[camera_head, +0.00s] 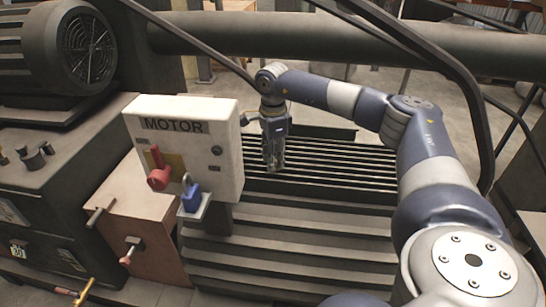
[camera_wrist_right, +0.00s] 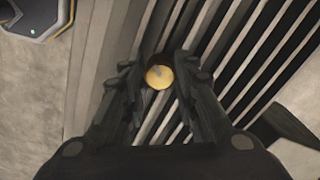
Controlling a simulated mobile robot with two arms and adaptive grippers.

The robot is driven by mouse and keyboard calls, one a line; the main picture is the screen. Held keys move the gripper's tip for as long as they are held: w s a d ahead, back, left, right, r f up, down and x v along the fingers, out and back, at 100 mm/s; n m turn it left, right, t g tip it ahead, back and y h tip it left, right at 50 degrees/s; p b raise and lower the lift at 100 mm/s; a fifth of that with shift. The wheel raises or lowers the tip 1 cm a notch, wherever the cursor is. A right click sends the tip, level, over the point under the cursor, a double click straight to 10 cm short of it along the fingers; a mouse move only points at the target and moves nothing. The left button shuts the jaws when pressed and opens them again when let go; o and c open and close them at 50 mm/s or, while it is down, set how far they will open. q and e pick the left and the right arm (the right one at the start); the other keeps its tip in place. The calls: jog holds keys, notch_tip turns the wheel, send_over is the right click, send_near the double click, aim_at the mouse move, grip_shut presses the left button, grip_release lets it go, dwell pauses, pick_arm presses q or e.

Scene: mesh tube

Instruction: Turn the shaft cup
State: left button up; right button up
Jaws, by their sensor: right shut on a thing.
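My right gripper (camera_head: 273,158) points down beside the white MOTOR box, over the dark slatted grating. In the right wrist view its two dark fingers (camera_wrist_right: 160,70) are shut on a small round yellow, brass-like piece, which I take to be the shaft cup (camera_wrist_right: 159,77). The cup's round top, with a small grey mark, shows between the fingertips; its lower part is hidden. In the head view the gripper hides the cup. My left gripper is not in view.
The MOTOR box (camera_head: 215,160), with a red switch (camera_head: 158,178) and a blue padlock (camera_head: 191,197), stands just left of my right gripper. A large dark pipe (camera_head: 330,40) crosses behind my arm. Ribbed steps (camera_head: 290,245) lie below. A motor (camera_head: 85,50) stands far left.

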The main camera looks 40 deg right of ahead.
jog(key=m+p, duration=0.1)
jog(key=m, duration=0.2)
jog(key=shift+r, duration=0.1)
jog(key=shift+m+p, duration=0.9)
jog(key=shift+m, duration=1.3)
jog(key=o, duration=1)
jog(key=shift+o, duration=0.2)
notch_tip(320, 180, up, 12)
